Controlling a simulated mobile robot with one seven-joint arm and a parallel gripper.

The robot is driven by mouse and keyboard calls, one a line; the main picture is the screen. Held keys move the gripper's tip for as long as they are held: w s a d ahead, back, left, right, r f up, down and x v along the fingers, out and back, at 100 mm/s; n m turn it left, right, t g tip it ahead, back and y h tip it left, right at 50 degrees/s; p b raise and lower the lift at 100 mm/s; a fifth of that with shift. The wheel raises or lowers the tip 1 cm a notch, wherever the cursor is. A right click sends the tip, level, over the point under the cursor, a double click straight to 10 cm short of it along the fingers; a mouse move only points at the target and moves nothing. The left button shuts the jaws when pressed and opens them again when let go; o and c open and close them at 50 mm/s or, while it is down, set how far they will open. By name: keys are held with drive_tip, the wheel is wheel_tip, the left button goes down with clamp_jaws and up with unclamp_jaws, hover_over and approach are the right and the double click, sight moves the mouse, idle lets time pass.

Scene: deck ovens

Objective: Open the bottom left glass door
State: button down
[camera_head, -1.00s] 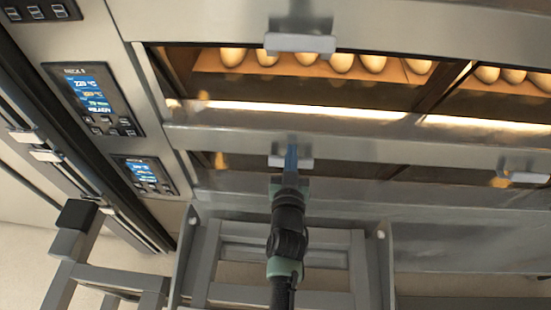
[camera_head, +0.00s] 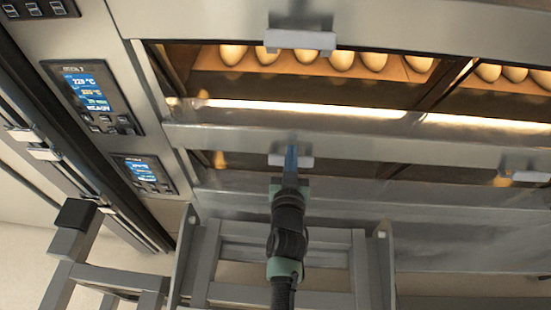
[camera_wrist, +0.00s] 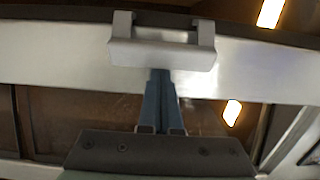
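The bottom left glass door (camera_head: 340,172) is the low, dark-glazed door in the lower oven deck. It looks closed, and its steel frame and glass also show in the wrist view (camera_wrist: 60,52). Its pale bar handle (camera_head: 306,163) sits at the middle of the upper edge; the handle fills the top centre of the wrist view (camera_wrist: 163,53). My gripper (camera_head: 291,150) reaches up to this handle, its blue fingers crossing it. In the wrist view the fingers (camera_wrist: 160,74) lie close together, their tips at the bar's edge. Whether they touch it or hook behind it is hidden.
The larger upper door has its own handle (camera_head: 300,40), with round loaves or eggs (camera_head: 342,60) lit behind its glass. Another handle (camera_head: 525,176) is at the right. Control panels (camera_head: 95,97) are on the left. A grey metal rack (camera_head: 340,250) stands below the oven.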

drive_tip(key=shift+s+f+b, duration=0.1)
drive_tip(key=shift+f+b, duration=1.95)
drive_tip(key=shift+f, duration=0.4)
drive_tip(key=s+r+p, duration=0.2)
drive_tip(key=s+p, duration=0.1)
drive_tip(key=s, duration=0.4)
drive_tip(key=shift+r, duration=0.15)
